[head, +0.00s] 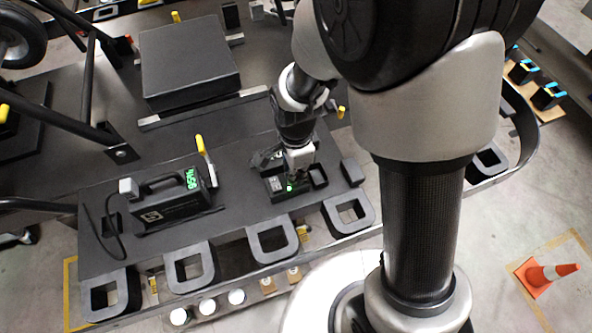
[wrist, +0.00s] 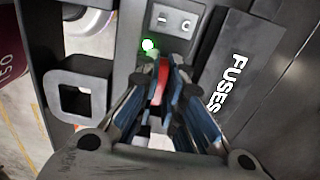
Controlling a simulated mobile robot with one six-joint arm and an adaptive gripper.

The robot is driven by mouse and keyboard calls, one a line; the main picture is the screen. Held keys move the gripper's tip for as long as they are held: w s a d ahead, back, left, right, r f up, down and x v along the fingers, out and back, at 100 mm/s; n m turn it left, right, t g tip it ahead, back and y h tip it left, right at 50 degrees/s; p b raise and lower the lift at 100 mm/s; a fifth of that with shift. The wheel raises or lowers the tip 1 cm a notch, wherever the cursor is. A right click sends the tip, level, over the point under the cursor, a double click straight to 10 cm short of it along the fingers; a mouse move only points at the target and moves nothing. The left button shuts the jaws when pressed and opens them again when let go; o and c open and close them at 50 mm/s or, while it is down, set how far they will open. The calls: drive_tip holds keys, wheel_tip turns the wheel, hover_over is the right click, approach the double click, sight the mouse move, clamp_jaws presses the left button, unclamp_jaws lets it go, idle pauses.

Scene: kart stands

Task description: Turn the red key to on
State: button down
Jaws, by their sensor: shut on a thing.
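The red key (wrist: 159,82) shows as a red strip between my gripper's fingers in the wrist view. My gripper (wrist: 163,88) is shut on it, with the blue-lined fingers on either side. The fingers hide most of the key, so I cannot tell its exact angle. A green light (wrist: 149,45) glows just beyond the fingertips on the dark switch panel (wrist: 142,14). In the head view, my gripper (head: 294,178) points down at the panel, beside the green glow; the key itself is hidden there.
A dark cover marked FUSES (wrist: 232,75) stands close on the right. In the head view, a black box with a green display (head: 170,200) stands to the left. Square black loops (head: 272,243) line the front edge.

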drive_tip(key=c, duration=1.6)
unclamp_jaws()
drive_tip(key=shift+c, duration=0.2)
wheel_tip(320, 180, up, 11)
drive_tip(key=s+d+r+n+t, duration=0.4)
drive_tip(key=s+d+r+n, duration=0.7)
drive_tip(key=s+r+n, duration=0.1)
drive_tip(key=s+n, duration=0.1)
drive_tip(key=n, duration=0.1)
drive_tip(key=shift+s+r+n+t, duration=0.2)
drive_tip(key=shift+s+n+t, duration=0.05)
drive_tip(key=shift+n+t, duration=0.05)
